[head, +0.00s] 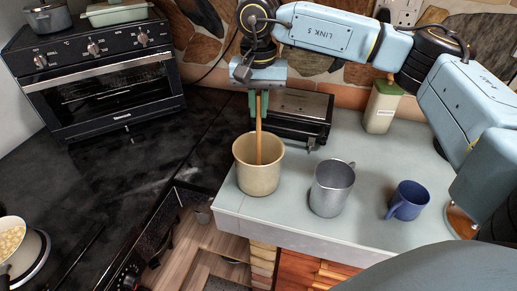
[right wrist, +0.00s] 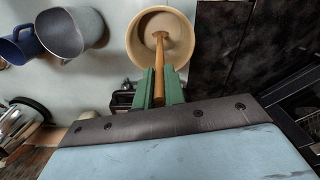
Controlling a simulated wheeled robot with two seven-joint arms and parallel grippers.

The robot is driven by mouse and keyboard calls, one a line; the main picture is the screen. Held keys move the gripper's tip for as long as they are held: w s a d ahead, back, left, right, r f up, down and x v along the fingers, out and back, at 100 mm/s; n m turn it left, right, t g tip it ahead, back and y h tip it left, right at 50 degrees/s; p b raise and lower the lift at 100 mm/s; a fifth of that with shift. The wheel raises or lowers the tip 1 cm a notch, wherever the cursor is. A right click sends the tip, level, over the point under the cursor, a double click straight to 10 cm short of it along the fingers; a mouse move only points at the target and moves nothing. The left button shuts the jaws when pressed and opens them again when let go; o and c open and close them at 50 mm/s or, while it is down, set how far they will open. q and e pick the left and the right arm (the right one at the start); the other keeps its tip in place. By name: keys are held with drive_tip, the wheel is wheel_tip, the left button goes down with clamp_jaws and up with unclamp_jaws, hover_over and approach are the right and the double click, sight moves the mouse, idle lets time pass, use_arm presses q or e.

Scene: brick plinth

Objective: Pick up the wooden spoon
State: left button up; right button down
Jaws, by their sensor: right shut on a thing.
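The wooden spoon (head: 258,131) stands nearly upright, its lower end inside a cream pot (head: 257,182) on the pale counter. My right gripper (head: 258,104) is above the pot, shut on the upper part of the spoon's handle. In the right wrist view the spoon (right wrist: 159,60) runs from between the green fingers (right wrist: 159,88) into the cream pot (right wrist: 138,55). The spoon's lower end is hidden inside the pot in the head view. My left gripper is not in view.
A grey metal jug (head: 331,190) and a blue mug (head: 407,201) stand right of the pot. A black appliance (head: 300,112) and a green-lidded jar (head: 382,107) are behind. A toaster oven (head: 100,90) stands at the back left. The pot is near the counter's front left corner.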

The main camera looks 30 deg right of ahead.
drive_tip(key=shift+r, duration=0.1)
wheel_tip(320, 180, up, 9)
drive_tip(key=shift+r, duration=0.15)
wheel_tip(320, 180, up, 7)
drive_tip(key=p, duration=0.5)
idle(0.4)
